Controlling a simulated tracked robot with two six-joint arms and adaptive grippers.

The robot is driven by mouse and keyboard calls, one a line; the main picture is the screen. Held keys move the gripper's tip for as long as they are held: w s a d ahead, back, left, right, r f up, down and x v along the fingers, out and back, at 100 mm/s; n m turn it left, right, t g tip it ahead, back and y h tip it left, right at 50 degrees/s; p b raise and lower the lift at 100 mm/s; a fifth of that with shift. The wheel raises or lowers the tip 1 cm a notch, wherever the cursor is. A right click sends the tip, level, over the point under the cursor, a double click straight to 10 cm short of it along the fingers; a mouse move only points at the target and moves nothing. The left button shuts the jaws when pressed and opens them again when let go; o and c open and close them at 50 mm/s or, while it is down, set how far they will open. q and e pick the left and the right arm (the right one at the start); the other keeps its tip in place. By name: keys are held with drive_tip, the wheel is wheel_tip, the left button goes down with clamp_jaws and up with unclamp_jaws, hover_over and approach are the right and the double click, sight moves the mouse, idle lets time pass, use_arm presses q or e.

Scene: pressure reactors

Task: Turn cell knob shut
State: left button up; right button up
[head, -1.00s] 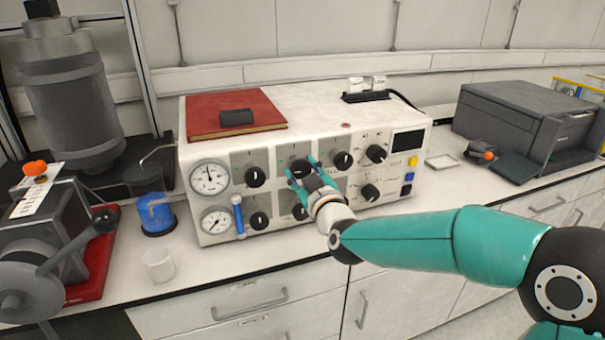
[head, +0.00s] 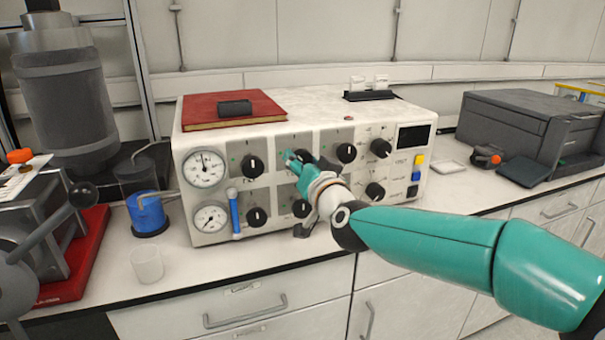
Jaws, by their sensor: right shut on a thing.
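The white control box (head: 300,113) stands on the bench with two rows of black knobs on its front. My right gripper (head: 295,160) is at the second knob from the left in the top row (head: 305,155) and is shut on it. The gripper hides most of this knob, so its pointer cannot be read. The label that would name it as the cell knob is not legible. Other knobs show beside it, such as the top left knob (head: 251,167) and the top row's third knob (head: 347,152). My left gripper is out of view.
Two gauges (head: 205,168) and a blue-handled tube (head: 235,213) are on the box's left side. A red book (head: 215,121) lies on top. A clear cup (head: 147,264) and a blue vessel (head: 148,215) stand left. A dark printer-like machine (head: 525,125) stands right.

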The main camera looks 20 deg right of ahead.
drive_tip(key=m+b, duration=0.2)
drive_tip(key=m, duration=0.1)
drive_tip(key=shift+f+m, duration=0.15)
drive_tip(key=shift+m, duration=0.25)
drive_tip(key=shift+m+b, duration=0.85)
drive_tip(key=shift+m, duration=1.15)
drive_tip(key=o, duration=1.1)
drive_tip(key=shift+o, duration=0.2)
